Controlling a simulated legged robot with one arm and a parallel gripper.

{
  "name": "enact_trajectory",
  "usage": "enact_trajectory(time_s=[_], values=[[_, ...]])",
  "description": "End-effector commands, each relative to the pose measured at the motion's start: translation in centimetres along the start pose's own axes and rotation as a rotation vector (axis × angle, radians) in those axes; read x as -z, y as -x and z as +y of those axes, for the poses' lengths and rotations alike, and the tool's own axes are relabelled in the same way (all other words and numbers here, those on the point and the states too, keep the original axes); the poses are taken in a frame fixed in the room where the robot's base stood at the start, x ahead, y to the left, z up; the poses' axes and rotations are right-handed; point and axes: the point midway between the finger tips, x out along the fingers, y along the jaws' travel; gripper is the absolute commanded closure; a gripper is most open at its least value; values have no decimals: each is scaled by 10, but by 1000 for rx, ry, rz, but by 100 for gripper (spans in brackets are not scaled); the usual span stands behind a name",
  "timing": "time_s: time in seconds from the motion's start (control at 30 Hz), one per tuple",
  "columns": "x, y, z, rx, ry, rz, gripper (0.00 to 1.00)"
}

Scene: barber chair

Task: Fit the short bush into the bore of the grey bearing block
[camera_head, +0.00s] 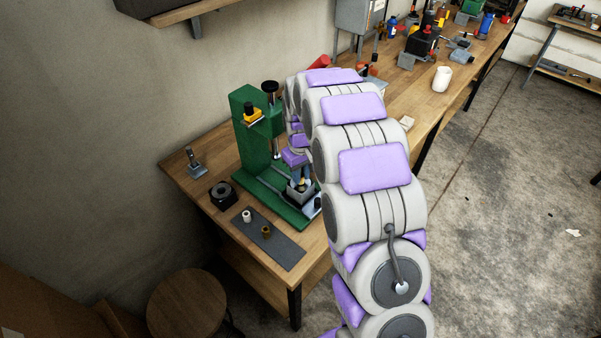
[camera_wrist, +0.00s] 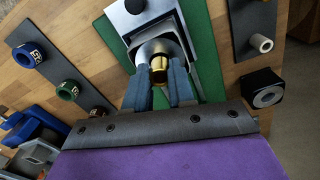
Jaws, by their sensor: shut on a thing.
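My gripper (camera_wrist: 160,80) is shut on a brass-coloured bush (camera_wrist: 159,66), held between its two blue fingers. The grey bearing block (camera_wrist: 154,47) lies just beyond the bush in the wrist view, with the bush lined up over its rounded middle. I cannot tell whether the bush's end is inside the bore. In the head view my gripper (camera_head: 301,180) is over the grey block (camera_head: 302,195) on the green press base, and my arm hides part of it. The block's bore is mostly hidden by the bush.
The green press (camera_head: 256,135) stands close behind my gripper. A dark mat (camera_head: 282,252) holds a white bush (camera_head: 247,216) and a brown bush (camera_head: 266,232). A black block (camera_head: 222,195) sits beside the press. A strip (camera_wrist: 50,70) with coloured rings lies left in the wrist view.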

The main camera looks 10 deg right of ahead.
Motion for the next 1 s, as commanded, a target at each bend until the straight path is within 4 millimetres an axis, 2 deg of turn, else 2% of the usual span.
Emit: enact_trajectory(time_s=[0.67,0.7,1.0], values=[[0,-15,0,1,0,-2,100],[0,-15,0,1,0,-2,74],[0,-14,0,0,0,-1,47]])
